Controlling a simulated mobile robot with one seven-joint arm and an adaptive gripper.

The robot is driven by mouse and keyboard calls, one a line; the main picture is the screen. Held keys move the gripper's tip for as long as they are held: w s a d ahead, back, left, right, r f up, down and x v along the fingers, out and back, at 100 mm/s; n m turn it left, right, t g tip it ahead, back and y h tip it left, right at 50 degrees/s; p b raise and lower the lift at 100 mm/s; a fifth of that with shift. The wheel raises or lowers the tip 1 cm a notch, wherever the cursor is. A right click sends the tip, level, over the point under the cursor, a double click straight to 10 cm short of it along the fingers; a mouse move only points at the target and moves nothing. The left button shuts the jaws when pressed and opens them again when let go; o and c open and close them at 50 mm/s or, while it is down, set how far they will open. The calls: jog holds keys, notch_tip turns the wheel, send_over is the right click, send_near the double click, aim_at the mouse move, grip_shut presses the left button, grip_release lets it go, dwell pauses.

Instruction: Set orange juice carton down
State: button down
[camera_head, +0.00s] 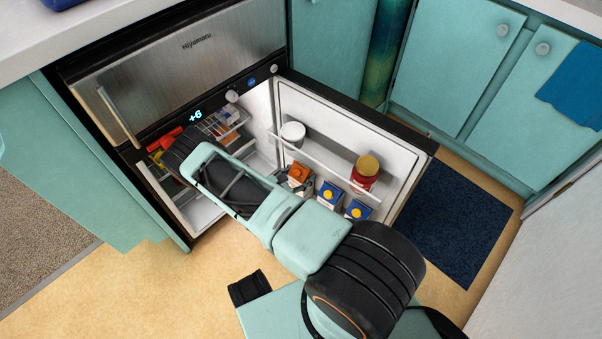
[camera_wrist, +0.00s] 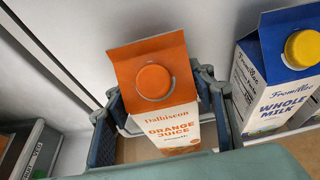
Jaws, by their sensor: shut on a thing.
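The orange juice carton (camera_wrist: 165,110) is white with an orange gabled top and a round orange cap. In the wrist view my gripper (camera_wrist: 160,118) has a finger on each side of it and is shut on it. In the head view the carton's orange top (camera_head: 299,173) shows at the lower part of the open fridge door (camera_head: 330,125), left of the milk cartons. It looks roughly upright. Its base is hidden, so I cannot tell whether it touches the door shelf. My arm hides most of the gripper in the head view.
A blue-topped whole milk carton (camera_wrist: 285,75) stands close on the right; another milk carton (camera_head: 357,209) is beside it. The upper door shelf holds a white tub (camera_head: 292,134) and a red jar (camera_head: 365,174). The fridge interior (camera_head: 262,108) holds packages on the left.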

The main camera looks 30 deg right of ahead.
jog(key=shift+w, duration=0.1)
jog(key=c, duration=0.9)
grip_release()
jog(key=shift+f, duration=0.1)
jog(key=shift+a+r, duration=0.2)
jog(key=shift+r, duration=0.05)
jog(key=p+v, duration=0.3)
jog(key=v, duration=0.8)
jog(key=shift+s+a, duration=0.25)
jog(key=shift+s, duration=0.1)
